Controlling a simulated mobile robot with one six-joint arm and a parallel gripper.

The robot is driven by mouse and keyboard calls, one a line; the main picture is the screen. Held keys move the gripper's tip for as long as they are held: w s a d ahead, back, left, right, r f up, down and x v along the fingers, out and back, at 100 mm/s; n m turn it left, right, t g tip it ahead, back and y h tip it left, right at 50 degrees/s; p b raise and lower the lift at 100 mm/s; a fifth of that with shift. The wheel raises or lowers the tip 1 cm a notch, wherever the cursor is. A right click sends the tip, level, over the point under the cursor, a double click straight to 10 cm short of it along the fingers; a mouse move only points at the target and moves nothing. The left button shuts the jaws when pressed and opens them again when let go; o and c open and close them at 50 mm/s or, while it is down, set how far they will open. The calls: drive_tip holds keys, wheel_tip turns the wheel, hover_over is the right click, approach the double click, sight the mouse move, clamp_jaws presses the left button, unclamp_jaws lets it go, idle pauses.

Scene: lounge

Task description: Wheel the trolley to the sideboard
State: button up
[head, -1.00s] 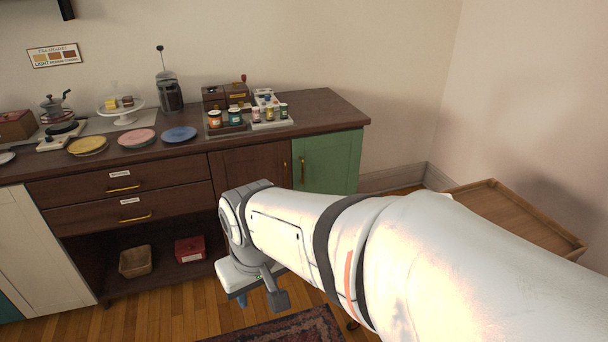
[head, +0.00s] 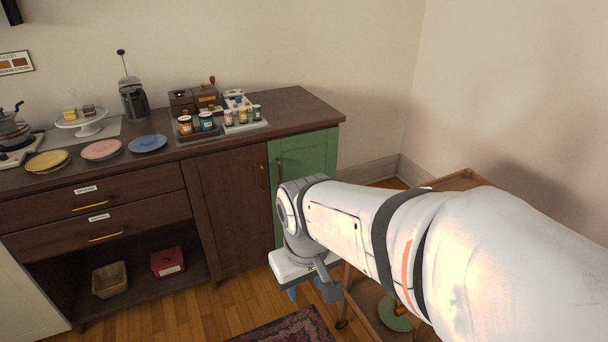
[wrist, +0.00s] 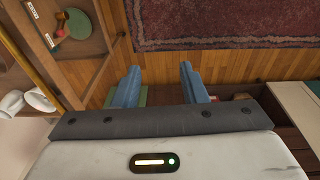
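The wooden trolley (head: 452,182) stands at the right in the head view, largely hidden behind my arm. Its lower shelf holds a round green item (head: 395,314). The trolley also shows at the upper left of the wrist view (wrist: 88,50), with a brass-coloured bar along one side. The dark brown sideboard (head: 228,215) runs along the back wall, with a green door at its right end. My gripper (wrist: 159,68) is open, its blue fingers apart with nothing between them. It points down beside the trolley, in front of the sideboard's right end.
A dark red patterned rug (head: 290,328) lies on the wooden floor in front of the sideboard. Plates, jars, a French press and a cake stand fill much of the sideboard top. A basket (head: 110,279) and a red box (head: 168,262) sit in its open lower bay.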

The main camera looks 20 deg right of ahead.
drive_tip(key=w+d+f+n+g+h+b, duration=0.1)
drive_tip(key=w+d+f+n+g+h, duration=0.15)
drive_tip(key=w+d+n+h, duration=0.6)
drive_tip(key=w+d+f+n+g+h, duration=0.15)
drive_tip(key=d+f+n, duration=0.3)
drive_tip(key=n, duration=0.85)
drive_tip(key=w+d+f+n+g+h+b, duration=0.1)
drive_tip(key=w+d+f+n+g+h, duration=0.15)
drive_tip(key=w+d+n+h, duration=0.55)
drive_tip(key=s+d+f+n+y+b, duration=0.1)
drive_tip(key=s+d+n+y, duration=0.1)
drive_tip(key=s+d, duration=0.3)
drive_tip(key=shift+d+n+y, duration=0.35)
drive_tip(key=shift+d+y, duration=0.25)
drive_tip(key=shift+d, duration=0.05)
drive_tip(key=shift+f, duration=0.1)
clamp_jaws()
